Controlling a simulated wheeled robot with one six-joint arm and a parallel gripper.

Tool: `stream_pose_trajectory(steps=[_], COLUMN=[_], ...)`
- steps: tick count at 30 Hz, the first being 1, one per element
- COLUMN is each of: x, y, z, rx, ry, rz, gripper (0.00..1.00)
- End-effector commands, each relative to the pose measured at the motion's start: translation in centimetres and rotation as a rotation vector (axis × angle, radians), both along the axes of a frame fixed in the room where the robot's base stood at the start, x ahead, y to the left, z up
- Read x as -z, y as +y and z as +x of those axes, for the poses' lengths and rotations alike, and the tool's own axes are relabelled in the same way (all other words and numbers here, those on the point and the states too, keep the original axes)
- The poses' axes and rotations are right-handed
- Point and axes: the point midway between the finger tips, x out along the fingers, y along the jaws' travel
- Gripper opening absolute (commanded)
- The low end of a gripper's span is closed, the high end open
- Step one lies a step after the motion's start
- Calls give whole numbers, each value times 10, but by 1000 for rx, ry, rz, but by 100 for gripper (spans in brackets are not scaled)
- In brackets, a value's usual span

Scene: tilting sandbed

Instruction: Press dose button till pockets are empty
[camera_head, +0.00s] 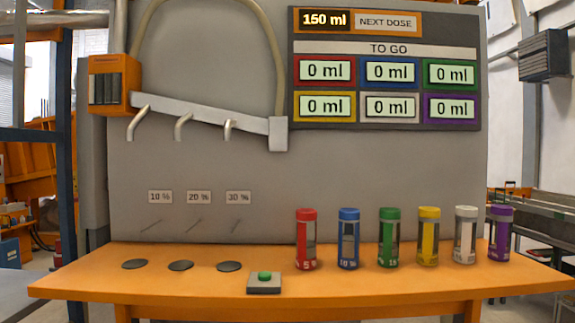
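A green button (264,275) sits on a small grey box at the front of the orange table. No label shows on it. An orange box (98,62) with dark upright slots (104,90) is on the left of the grey wall panel; I cannot tell whether these are the pockets or whether they hold anything. A display (385,134) reads "150 ml" (324,20) beside "NEXT DOSE". Under "TO GO", all six coloured fields read "0 ml". My gripper is not in view.
A grey bar (200,116) with three bent spouts slopes down to the right. Three dark discs (180,266) lie on the orange table (200,288), below 10 %, 20 % and 30 % labels. Several colour-capped cylinders (389,238) stand along the right. The front-left table edge is clear.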

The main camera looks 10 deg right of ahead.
Motion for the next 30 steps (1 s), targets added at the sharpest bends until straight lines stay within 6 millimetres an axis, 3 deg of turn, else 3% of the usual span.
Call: stream_pose_trajectory(steps=[10,18,19,30], x=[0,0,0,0], y=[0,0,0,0], z=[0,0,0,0], rx=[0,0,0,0], ry=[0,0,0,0], rz=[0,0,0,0], gripper=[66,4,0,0])
